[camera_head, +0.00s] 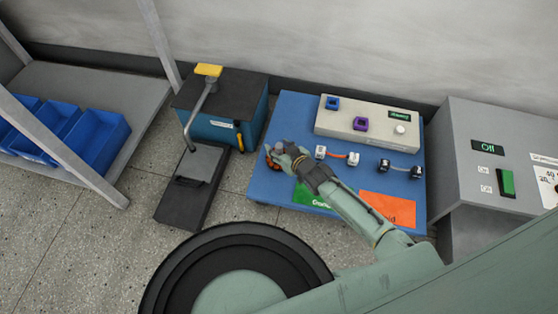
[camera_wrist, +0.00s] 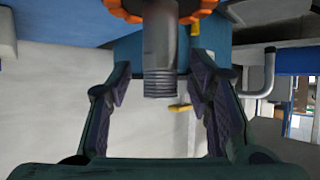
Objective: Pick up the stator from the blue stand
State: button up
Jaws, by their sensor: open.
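The stator shows in the wrist view as an orange toothed ring (camera_wrist: 165,8) at the top edge, with a grey metal shaft (camera_wrist: 159,45) ending in a thread. My gripper (camera_wrist: 161,88) is open, with one dark finger on each side of the shaft and a visible gap to both. In the head view, my gripper (camera_head: 285,152) is at the left part of the blue table, and a bit of the orange ring (camera_head: 271,165) shows beside it. The gripper hides most of the stator there. I cannot make out a separate blue stand under it.
The blue table (camera_head: 263,185) also holds a beige block (camera_head: 345,128) with small fixtures, two small wired parts (camera_head: 337,155), and green and orange mats (camera_head: 388,208). A teal press (camera_head: 210,132) stands left, and a grey control box (camera_head: 480,190) stands right.

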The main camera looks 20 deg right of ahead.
jog(key=shift+w, duration=0.15)
grip_shut()
dwell(0.5)
dwell(0.5)
